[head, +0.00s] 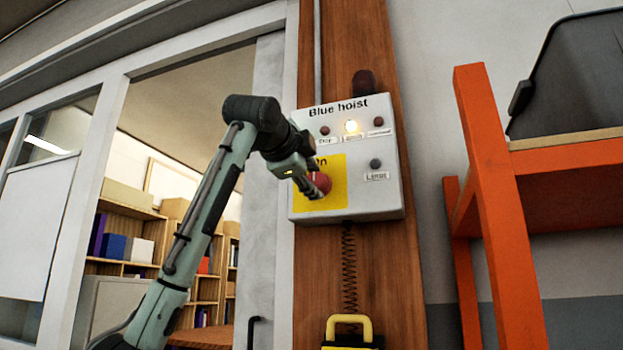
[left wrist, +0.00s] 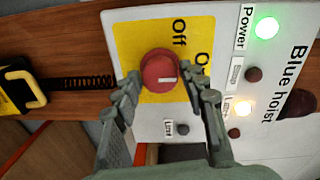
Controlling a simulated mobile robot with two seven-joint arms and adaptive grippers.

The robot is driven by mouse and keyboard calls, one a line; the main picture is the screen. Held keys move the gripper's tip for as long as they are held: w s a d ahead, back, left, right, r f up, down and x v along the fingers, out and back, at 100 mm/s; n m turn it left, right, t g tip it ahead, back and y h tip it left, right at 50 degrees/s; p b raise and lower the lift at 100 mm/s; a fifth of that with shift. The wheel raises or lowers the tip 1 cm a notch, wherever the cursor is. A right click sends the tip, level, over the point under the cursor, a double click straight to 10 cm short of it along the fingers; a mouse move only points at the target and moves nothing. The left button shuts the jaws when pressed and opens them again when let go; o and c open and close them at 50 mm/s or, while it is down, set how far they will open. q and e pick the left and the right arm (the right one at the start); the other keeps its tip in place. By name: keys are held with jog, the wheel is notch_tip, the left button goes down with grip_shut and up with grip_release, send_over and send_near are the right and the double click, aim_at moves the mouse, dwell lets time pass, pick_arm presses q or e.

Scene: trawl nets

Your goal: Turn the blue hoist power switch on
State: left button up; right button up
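The blue hoist control box (head: 376,198) is a pale panel on a wooden post; it also shows turned sideways in the left wrist view (left wrist: 222,22). Its red round switch knob (left wrist: 160,66) sits on a yellow plate (left wrist: 130,38) lettered Off and On. The white mark on the knob points to the picture's right, the On side. The green Power light (left wrist: 267,27) is lit. My left gripper (left wrist: 162,80) is open, its fingers on either side of the knob; I cannot tell if they touch it. It partly hides the knob (head: 320,185) in the head view.
A yellow light (head: 351,126) on the box is lit. An orange rack (head: 490,180) with a dark bin (head: 570,85) stands to the right. A yellow-handled item (head: 348,325) and a coiled cord hang below the box. A window frame and shelves are at left.

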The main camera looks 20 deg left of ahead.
pick_arm(q)
jog(key=shift+o, duration=0.9)
jog(key=shift+s, duration=0.15)
jog(key=s, duration=1.1)
jog(key=shift+s+a+r, duration=0.2)
jog(key=shift+s+r, duration=0.1)
jog(key=shift+s, duration=0.05)
